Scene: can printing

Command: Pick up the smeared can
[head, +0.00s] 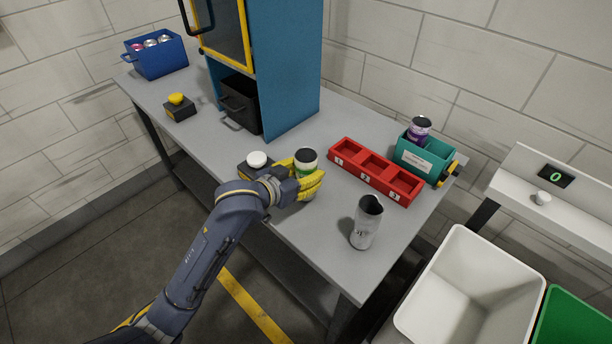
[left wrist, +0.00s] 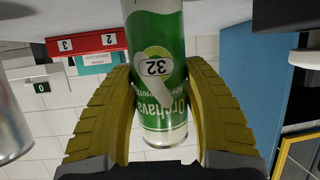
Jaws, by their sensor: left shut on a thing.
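A green and white can (head: 306,157) with a dark top stands upright at the front of the grey table. My left gripper (head: 305,183) is shut on it, its yellow fingers on either side. In the left wrist view the can (left wrist: 155,75) appears upside down between the two fingers (left wrist: 165,115). Its label shows the number 32, and a pale streak runs across the print beside the number. I cannot tell whether the can's base touches the table. My right gripper is not in view.
A silver cup-like can (head: 363,225) stands right of the gripper. Behind it are a red three-slot tray (head: 345,150) and a teal box (head: 413,158) holding a purple can (head: 418,128). A white-button box (head: 257,161) is close left. A blue cabinet (head: 290,70) rises behind. A white bin (head: 460,300) stands right.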

